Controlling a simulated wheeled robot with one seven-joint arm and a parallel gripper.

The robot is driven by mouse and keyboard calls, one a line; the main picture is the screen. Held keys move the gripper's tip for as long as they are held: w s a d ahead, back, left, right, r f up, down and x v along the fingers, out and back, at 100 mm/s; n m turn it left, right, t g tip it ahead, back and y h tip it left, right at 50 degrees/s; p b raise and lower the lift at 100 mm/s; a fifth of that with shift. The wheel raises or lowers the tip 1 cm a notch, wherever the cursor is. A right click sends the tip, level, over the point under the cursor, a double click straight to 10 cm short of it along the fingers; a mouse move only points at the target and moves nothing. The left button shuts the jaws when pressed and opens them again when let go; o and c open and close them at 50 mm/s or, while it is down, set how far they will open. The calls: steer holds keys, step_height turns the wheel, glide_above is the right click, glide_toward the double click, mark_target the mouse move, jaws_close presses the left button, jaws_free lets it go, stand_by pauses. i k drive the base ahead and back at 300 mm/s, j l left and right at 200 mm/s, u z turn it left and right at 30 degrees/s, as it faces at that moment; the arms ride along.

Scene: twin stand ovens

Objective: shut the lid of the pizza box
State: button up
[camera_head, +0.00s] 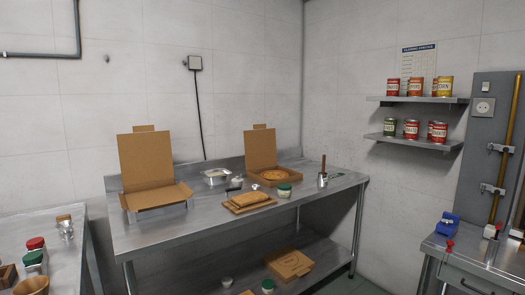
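Two cardboard pizza boxes stand open on the steel table. The right pizza box (289,182) holds a round pizza (275,174), and its lid (260,148) stands upright at the back. The left pizza box (156,196) also has its lid (146,161) raised nearly upright, with a small flap on top; I see no pizza in it. My gripper is not in view.
A shut box (288,264) lies on the lower shelf. Side counters flank the table.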

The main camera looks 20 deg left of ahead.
mark_target(260, 150)
steer(key=i+j+u, duration=0.1)
steer(key=i, duration=0.35)
steer(key=i+j, duration=0.15)
steer(key=i, duration=0.35)
steer(key=j+u, duration=0.05)
